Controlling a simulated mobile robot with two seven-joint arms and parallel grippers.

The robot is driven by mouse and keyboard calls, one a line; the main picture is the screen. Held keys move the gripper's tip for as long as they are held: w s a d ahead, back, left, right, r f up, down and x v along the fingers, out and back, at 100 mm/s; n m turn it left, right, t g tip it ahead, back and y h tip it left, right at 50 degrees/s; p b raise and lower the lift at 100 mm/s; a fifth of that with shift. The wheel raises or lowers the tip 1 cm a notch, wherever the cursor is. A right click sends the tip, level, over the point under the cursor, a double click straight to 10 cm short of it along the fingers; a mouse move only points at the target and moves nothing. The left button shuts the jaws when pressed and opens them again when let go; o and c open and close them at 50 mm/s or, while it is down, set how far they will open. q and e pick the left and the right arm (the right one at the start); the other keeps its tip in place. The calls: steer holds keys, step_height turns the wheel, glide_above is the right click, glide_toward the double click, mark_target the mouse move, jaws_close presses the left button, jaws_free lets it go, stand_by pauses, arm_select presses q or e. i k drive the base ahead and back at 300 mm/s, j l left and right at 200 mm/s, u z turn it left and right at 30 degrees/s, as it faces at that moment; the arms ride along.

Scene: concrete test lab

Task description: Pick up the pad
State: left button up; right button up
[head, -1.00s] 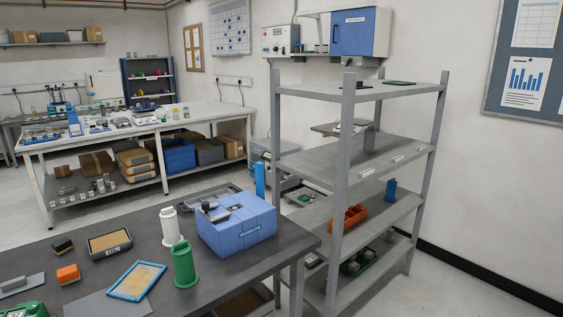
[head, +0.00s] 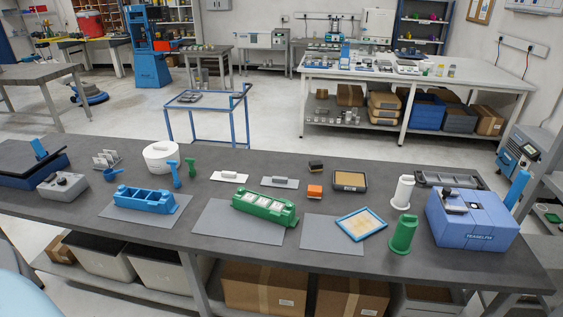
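No thing in the head view is clearly marked as the pad. A flat black-rimmed piece with a tan top (head: 350,180) lies on the dark grey table (head: 130,225), right of the middle. A blue-framed flat piece with a tan face (head: 361,223) lies nearer, over a grey mat (head: 318,233). Neither of my grippers is in view.
A blue box (head: 472,218), a green spool (head: 403,234) and a white spool (head: 402,192) stand to the right. A green holder (head: 264,209) and a blue holder (head: 145,199) stand to the left. Two white and grey handled plates lie behind. The front edge is mostly clear.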

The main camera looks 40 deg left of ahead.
mark_target(316, 165)
steer(key=k+u, duration=0.1)
steer(key=u, duration=0.75)
steer(key=i+j, duration=0.1)
steer(key=l+z, duration=0.05)
